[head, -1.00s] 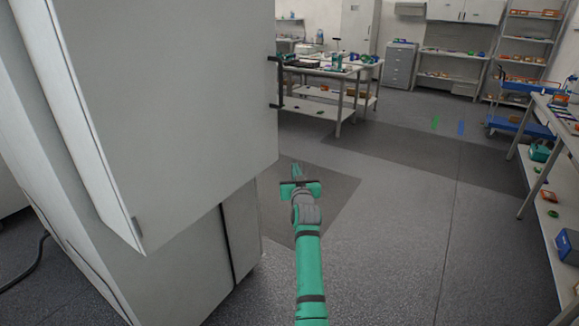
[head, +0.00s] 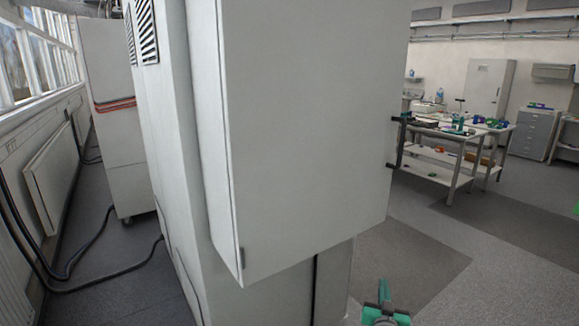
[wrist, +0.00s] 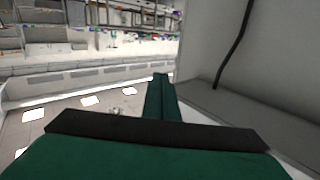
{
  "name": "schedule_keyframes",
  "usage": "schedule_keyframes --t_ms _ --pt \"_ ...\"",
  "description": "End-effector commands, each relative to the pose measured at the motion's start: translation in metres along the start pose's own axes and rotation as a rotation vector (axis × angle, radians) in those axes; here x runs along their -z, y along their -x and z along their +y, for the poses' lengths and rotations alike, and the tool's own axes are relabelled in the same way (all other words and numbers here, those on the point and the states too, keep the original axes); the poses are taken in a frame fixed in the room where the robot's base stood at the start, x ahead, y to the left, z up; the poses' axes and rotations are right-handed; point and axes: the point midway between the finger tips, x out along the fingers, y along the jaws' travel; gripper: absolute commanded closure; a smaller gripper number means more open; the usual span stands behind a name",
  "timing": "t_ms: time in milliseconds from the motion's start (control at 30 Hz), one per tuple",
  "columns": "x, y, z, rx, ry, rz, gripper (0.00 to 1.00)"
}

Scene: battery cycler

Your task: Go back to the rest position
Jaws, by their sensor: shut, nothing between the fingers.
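My gripper (head: 384,292) shows at the bottom edge of the head view, green with dark parts. It is in front of the lower part of a large grey-white cabinet, over open floor. In the wrist view my gripper (wrist: 161,88) points away from the camera with its green fingers together. It is shut and holds nothing. The rest of my arm is out of the head view.
Black cables (head: 75,265) lie on the floor at left. A workbench (head: 455,150) stands behind at right. The floor at right is clear.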

Motion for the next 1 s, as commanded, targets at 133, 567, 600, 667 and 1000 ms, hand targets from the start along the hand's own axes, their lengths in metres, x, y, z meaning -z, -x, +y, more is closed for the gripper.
schedule_keyframes --t_ms 133,567,600,667,1000 --pt "-0.056 0.047 -0.035 0.019 -0.018 -0.02 1.0" --pt "-0.161 0.203 -0.101 0.058 -0.04 -0.07 1.0" --pt "-0.168 0.219 -0.105 0.062 -0.042 -0.074 1.0" --pt "-0.176 0.242 -0.111 0.067 -0.041 -0.081 1.0" --pt "-0.202 0.377 -0.134 0.102 -0.03 -0.12 1.0"
